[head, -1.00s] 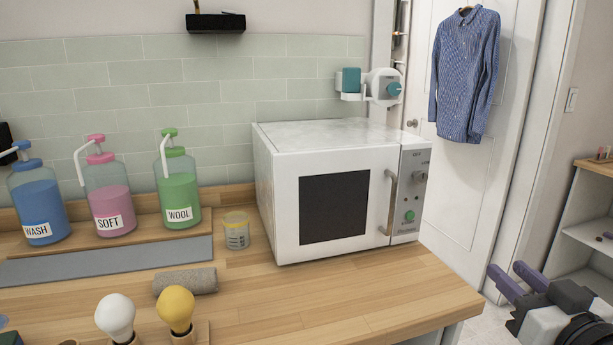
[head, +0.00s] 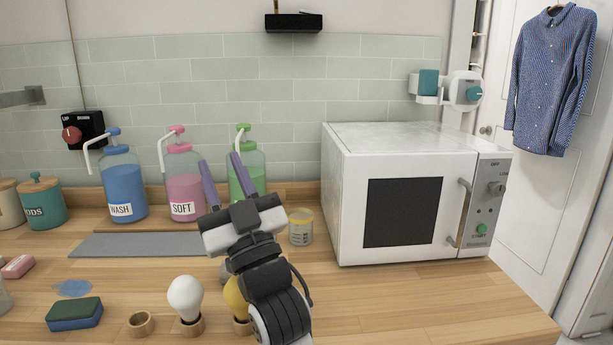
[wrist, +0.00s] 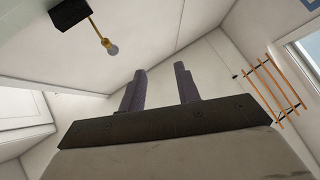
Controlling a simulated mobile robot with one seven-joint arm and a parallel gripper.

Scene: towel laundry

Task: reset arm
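My gripper (head: 222,178) is raised over the counter in the head view, its two purple fingers spread apart and pointing up, with nothing between them. In the wrist view the gripper (wrist: 160,88) also shows open and empty, against the white wall and ceiling. In the head view it stands in front of the green WOOL bottle (head: 250,160) and hides part of it. My arm also covers most of the grey rolled towel (head: 224,270) and part of the yellow bulb (head: 232,298).
The microwave (head: 340,220) stands right of my gripper, with a small jar (head: 301,228) between. The blue bottle (head: 124,190) and pink bottle (head: 185,190) are left. A white bulb (head: 186,297) and a sponge (head: 75,314) are in front. The counter's right front is clear.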

